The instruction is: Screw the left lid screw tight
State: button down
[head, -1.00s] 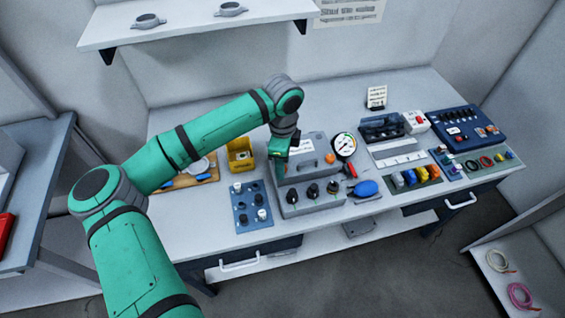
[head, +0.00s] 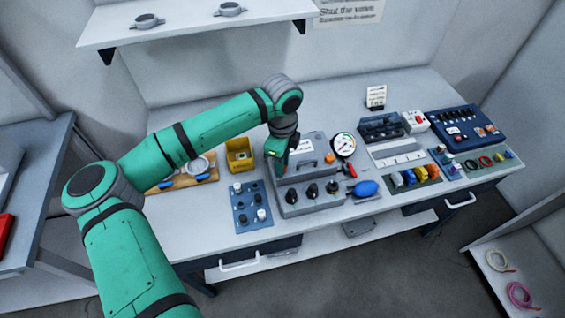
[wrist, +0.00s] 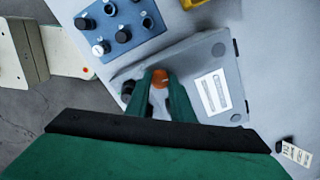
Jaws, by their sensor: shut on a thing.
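The grey box (head: 318,143) with a labelled lid stands on the workbench. An orange lid screw (head: 330,158) sits at the lid's right side in the head view. My gripper (head: 280,173) is over the lid's left side and hides the left screw there. In the wrist view my gripper (wrist: 160,88) is shut on an orange screw head (wrist: 160,77), which shows between the fingers at the edge of the box (wrist: 192,62). The screw's lower part and its seating are hidden.
Black knobs (head: 312,190) line the box front. A blue knob panel (head: 244,213) and yellow bin (head: 239,150) stand to the left. A gauge (head: 343,145) and blue bulb (head: 366,188) are at the right. The bench front left is clear.

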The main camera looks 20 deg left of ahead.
jog(key=m, duration=0.4)
jog(key=shift+a+r, duration=0.1)
jog(key=m, duration=0.9)
jog(key=shift+w, duration=0.1)
jog(key=m, duration=0.7)
jog(key=shift+m, duration=0.3)
jog(key=m, duration=0.4)
jog(key=shift+m, duration=0.3)
jog(key=m, duration=0.4)
jog(key=shift+m, duration=2.4)
